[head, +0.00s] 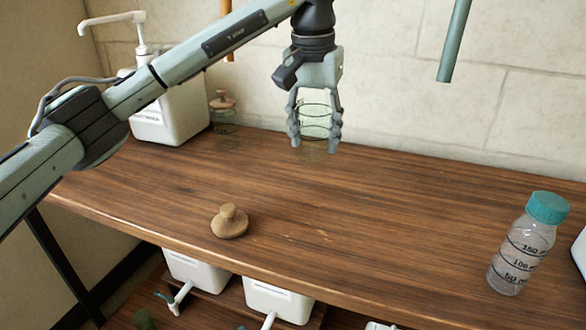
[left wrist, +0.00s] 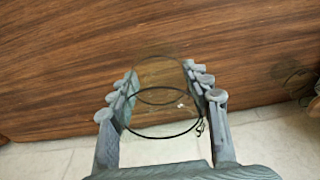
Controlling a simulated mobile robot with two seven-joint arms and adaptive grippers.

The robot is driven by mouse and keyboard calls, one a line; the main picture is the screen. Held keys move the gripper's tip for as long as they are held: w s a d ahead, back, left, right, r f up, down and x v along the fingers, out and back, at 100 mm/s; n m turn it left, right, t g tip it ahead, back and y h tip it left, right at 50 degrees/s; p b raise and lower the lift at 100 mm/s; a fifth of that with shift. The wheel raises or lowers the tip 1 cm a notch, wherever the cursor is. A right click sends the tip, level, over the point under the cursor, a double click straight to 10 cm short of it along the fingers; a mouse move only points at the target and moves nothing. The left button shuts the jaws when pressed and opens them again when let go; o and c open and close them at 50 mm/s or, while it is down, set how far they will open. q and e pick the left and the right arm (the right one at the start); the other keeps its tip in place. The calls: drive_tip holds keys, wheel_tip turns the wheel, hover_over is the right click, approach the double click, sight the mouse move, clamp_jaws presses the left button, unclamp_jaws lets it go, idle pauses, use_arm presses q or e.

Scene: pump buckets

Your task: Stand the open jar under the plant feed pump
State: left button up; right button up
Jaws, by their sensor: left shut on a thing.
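My left gripper (head: 314,140) is shut on a clear open glass jar (head: 316,118), with its fingers on both sides of the jar. The jar is upright near the back of the wooden counter; I cannot tell whether its base touches the wood. The left wrist view looks into its open round mouth (left wrist: 160,100), between the fingers (left wrist: 162,88). A white pump bucket (head: 172,112) with a spout pointing left stands at the back left, partly behind my arm. Its label is too small to read. My right gripper is not in view.
A wooden stopper (head: 229,221) lies on the counter (head: 340,210). A stoppered glass jar (head: 224,118) stands beside the pump bucket. A teal-capped graduated bottle (head: 525,245) stands at the right. White tap containers (head: 278,300) sit below. The counter's middle is clear.

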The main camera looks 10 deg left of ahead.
sight(313, 156)
use_arm(q)
drive_tip(key=f, duration=0.4)
drive_tip(key=shift+s+f, duration=0.15)
drive_tip(key=shift+s, duration=0.05)
drive_tip(key=shift+f, duration=2.05)
drive_tip(key=shift+f, duration=0.15)
drive_tip(key=o, duration=1.4)
